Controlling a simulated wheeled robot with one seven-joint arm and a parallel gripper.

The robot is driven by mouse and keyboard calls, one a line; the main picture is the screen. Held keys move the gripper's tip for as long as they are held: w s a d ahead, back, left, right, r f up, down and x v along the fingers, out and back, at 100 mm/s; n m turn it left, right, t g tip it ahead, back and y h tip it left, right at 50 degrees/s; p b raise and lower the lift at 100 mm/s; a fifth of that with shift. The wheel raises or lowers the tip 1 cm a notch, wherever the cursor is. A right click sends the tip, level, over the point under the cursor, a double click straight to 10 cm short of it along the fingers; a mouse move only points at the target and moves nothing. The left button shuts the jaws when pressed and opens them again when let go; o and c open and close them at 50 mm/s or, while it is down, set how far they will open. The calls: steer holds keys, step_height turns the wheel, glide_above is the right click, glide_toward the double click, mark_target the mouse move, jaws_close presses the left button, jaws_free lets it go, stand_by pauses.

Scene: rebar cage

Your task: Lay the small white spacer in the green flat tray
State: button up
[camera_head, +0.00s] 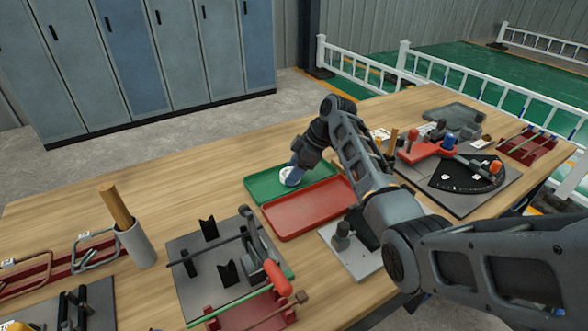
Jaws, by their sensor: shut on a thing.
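The green flat tray (262,188) lies on the wooden table, just behind the red tray. My gripper (293,170) points down over the middle of the green tray. It is shut on the small white spacer (287,177), a pale round piece showing at the fingertips. The spacer is low over the tray floor; I cannot tell whether it touches it. My fingers and wrist hide part of the spacer and of the tray's far right side.
The red tray (305,210) adjoins the green tray in front. A grey plate with black V-blocks (228,272) and a red-handled tool stand front left. A grey cup (135,245) holds a wooden handle. A black fan-shaped plate (465,175) lies right. The table behind the cup is clear.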

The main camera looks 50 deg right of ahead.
steer(key=shift+f, duration=0.15)
steer(key=o, duration=1)
steer(key=b+v, duration=0.1)
steer(key=v, duration=1.1)
